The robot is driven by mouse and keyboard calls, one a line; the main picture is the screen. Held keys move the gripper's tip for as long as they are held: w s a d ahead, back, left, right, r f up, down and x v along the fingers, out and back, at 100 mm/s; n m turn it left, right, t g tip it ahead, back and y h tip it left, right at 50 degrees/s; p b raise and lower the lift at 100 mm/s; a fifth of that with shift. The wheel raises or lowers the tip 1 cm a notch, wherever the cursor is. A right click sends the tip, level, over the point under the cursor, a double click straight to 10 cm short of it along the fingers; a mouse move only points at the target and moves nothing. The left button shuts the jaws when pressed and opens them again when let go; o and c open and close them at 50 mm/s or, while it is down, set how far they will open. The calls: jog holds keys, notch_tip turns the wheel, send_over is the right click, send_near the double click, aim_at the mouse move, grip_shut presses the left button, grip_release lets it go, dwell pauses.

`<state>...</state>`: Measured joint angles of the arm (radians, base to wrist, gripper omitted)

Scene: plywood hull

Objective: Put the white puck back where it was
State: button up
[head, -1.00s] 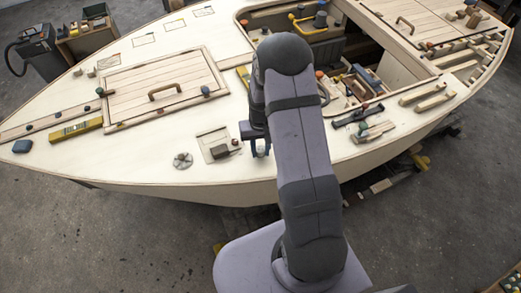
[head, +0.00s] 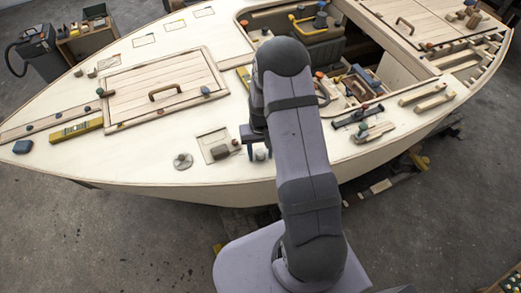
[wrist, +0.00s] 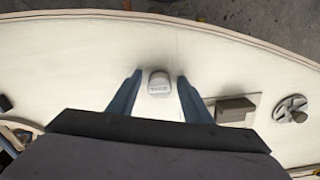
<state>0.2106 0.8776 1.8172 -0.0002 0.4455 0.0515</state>
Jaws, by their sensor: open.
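The white puck (wrist: 159,82) is a small, pale, rounded piece with faint grey markings. It rests on the light plywood deck (wrist: 80,60). In the wrist view it lies between the tips of my open gripper (wrist: 160,76), with bare deck showing on both sides. In the head view the puck (head: 260,155) shows just below my gripper (head: 257,149), near the deck's front edge. My arm hides part of the gripper there.
A brown block (wrist: 235,110) lies on a pale square panel beside the right finger. A grey round fitting (wrist: 292,109) with a knob is farther right. In the head view, an open cockpit (head: 340,70) holds tools behind my arm. Deck left of the puck in the wrist view is clear.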

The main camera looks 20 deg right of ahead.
aim_at(260, 153)
notch_tip(260, 153, up, 12)
jog(key=b, duration=0.4)
jog(key=s+a+r+n, duration=0.1)
jog(key=s+a, duration=0.3)
jog(key=s, duration=0.5)
jog(key=s+a+r+n, duration=0.2)
jog(key=s+a, duration=0.2)
jog(key=s, duration=0.5)
jog(key=shift+s+a+r, duration=0.25)
jog(key=shift+a, duration=0.05)
jog(key=shift+c, duration=0.3)
